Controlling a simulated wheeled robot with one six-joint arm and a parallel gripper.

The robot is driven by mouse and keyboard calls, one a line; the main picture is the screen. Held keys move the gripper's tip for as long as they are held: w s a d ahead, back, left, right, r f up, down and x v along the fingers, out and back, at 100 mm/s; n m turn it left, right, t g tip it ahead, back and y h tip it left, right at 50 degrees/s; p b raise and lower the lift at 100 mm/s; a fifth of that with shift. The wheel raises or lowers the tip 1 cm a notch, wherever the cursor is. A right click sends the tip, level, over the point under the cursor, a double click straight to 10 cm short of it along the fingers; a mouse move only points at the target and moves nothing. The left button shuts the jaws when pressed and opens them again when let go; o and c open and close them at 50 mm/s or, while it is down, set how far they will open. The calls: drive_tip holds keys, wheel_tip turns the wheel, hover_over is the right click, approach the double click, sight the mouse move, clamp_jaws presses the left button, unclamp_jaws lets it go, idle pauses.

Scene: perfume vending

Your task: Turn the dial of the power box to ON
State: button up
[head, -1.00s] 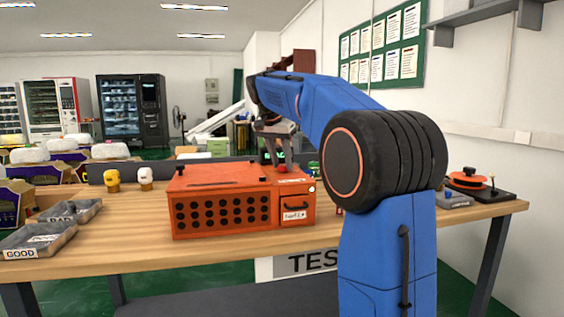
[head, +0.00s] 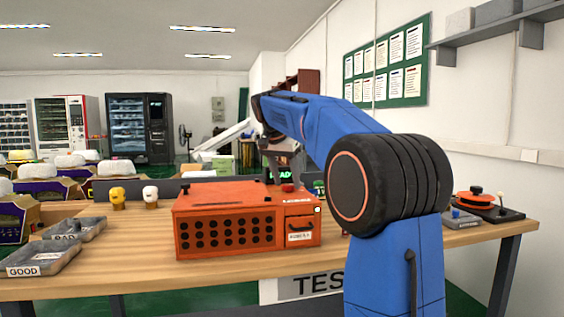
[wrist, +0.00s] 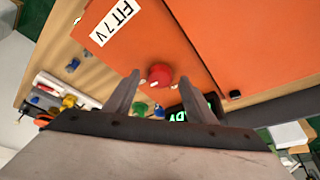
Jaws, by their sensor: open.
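The orange power box (head: 225,227) stands on the wooden table, with a perforated front and a small labelled drawer (head: 300,231) at its right. Its red dial (head: 288,188) is on the top near the right end. The dial (wrist: 160,75) has a small pale mark at its left edge in the wrist view. My gripper (head: 282,178) points down over the dial from above. In the wrist view my gripper (wrist: 159,80) is open, with one fingertip on either side of the dial and a gap to each. I cannot tell whether the fingertips are down at the dial's height.
Metal trays marked BAD (head: 75,229) and GOOD (head: 42,258) lie at the table's left. Yellow (head: 118,198) and white (head: 150,196) small objects stand behind. Table in front of the box is clear.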

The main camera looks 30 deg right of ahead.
drive_tip(key=v, duration=1.6)
drive_tip(key=shift+a+r, duration=0.25)
drive_tip(key=shift+r, duration=0.05)
drive_tip(key=shift+s, duration=0.2)
drive_tip(key=s+a+f+n+t+y, duration=0.1)
drive_tip(key=s+a+f+n, duration=0.3)
drive_tip(key=s+f, duration=0.8)
drive_tip(key=s+a+f+n+t+y, duration=0.1)
drive_tip(key=s+a+f+n, duration=0.3)
drive_tip(key=s+f, duration=0.8)
drive_tip(key=s+a+f+n+y, duration=0.1)
drive_tip(key=s+a+f+n, duration=0.2)
drive_tip(key=s+f, duration=0.9)
wheel_tip(320, 180, down, 8)
drive_tip(key=shift+a+f+n+t+y, duration=0.1)
drive_tip(key=shift+a+n+t+y, duration=0.3)
drive_tip(key=shift+n, duration=0.3)
drive_tip(key=shift+s, duration=0.15)
